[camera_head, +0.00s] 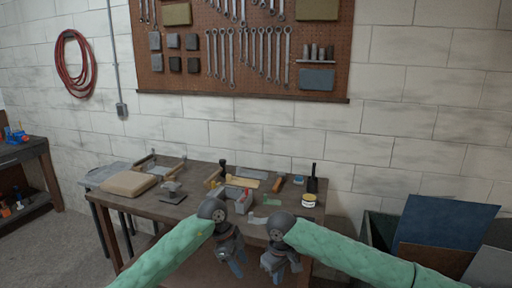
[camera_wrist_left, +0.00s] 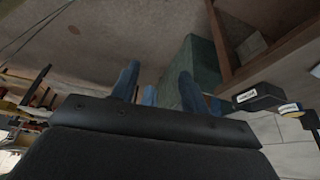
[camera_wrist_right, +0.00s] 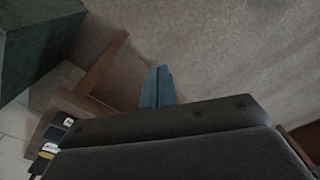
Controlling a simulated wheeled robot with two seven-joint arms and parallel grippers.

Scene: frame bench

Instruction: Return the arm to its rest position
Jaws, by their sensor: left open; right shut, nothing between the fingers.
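My left gripper (camera_head: 236,266) hangs in front of the bench's near edge, at the bottom middle of the head view. In the left wrist view its blue fingers (camera_wrist_left: 157,85) stand apart with nothing held between them. My right gripper (camera_head: 280,270) hangs just to its right, also in front of the bench and close to the left one. In the right wrist view its blue fingers (camera_wrist_right: 157,87) are together and hold nothing. Both arms have green sleeves and reach in from the lower corners. They hide part of the bench front.
The wooden bench (camera_head: 150,207) carries tools, a tan pad (camera_head: 130,184), a small vise-like tool (camera_head: 172,192) and a yellow-lidded tin (camera_head: 309,200). Panels (camera_head: 440,220) lean in a bin at right. A pegboard (camera_head: 180,75) hangs behind. Floor at left is open.

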